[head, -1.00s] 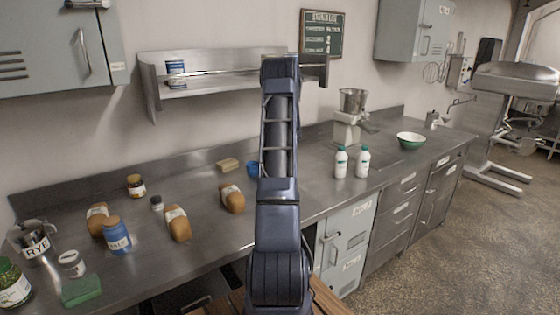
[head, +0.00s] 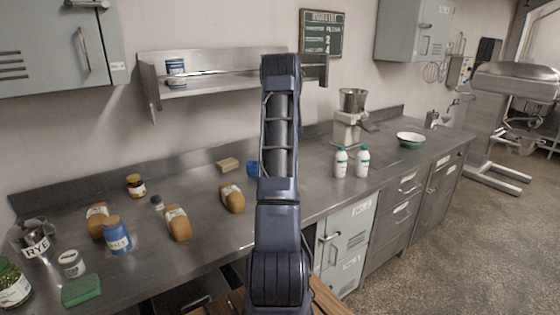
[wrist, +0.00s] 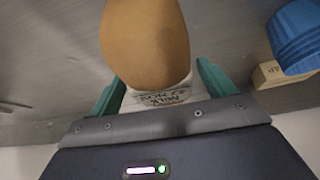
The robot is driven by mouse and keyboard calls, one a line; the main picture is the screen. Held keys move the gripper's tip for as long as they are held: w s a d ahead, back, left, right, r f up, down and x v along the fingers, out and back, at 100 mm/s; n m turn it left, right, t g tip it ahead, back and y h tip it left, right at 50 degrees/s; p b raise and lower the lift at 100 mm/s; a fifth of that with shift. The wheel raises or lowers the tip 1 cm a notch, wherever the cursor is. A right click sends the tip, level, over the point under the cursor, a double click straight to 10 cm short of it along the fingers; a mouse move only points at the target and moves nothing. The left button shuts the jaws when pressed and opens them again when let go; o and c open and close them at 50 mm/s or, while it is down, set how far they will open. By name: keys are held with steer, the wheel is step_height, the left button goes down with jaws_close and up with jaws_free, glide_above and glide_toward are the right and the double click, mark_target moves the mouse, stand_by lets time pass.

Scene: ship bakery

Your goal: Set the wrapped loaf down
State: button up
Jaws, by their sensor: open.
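In the wrist view a brown loaf (wrist: 145,42) with a white printed wrapper band lies between the two green fingers of my gripper (wrist: 160,86). The fingers are open, with a narrow gap showing on each side of the loaf. Grey metal counter shows around it; whether its underside touches the counter is hard to tell. In the head view my arm stands in front, so my gripper and this loaf are hidden there.
A blue ribbed cup (wrist: 296,38) and a tan block (wrist: 275,75) are beside the loaf. Two white bottles (head: 341,162) (head: 362,162) stand right of my arm.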

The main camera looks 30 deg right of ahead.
steer(key=v, duration=1)
steer(key=s+a+r, duration=0.4)
steer(key=a+r, duration=0.2)
steer(key=a, duration=0.5)
steer(key=s+a+r+g+y, duration=0.1)
steer(key=s+a+r, duration=0.4)
steer(key=a, duration=0.5)
steer(key=s+a+r, duration=0.4)
steer(key=a+r, duration=0.3)
steer(key=a, duration=0.4)
steer(key=s+a, duration=0.8)
steer(key=s, duration=0.5)
steer(key=s+a, duration=0.7)
steer(key=s, duration=0.7)
steer(key=shift+a+f+h, duration=0.25)
steer(key=shift+a+h, duration=0.15)
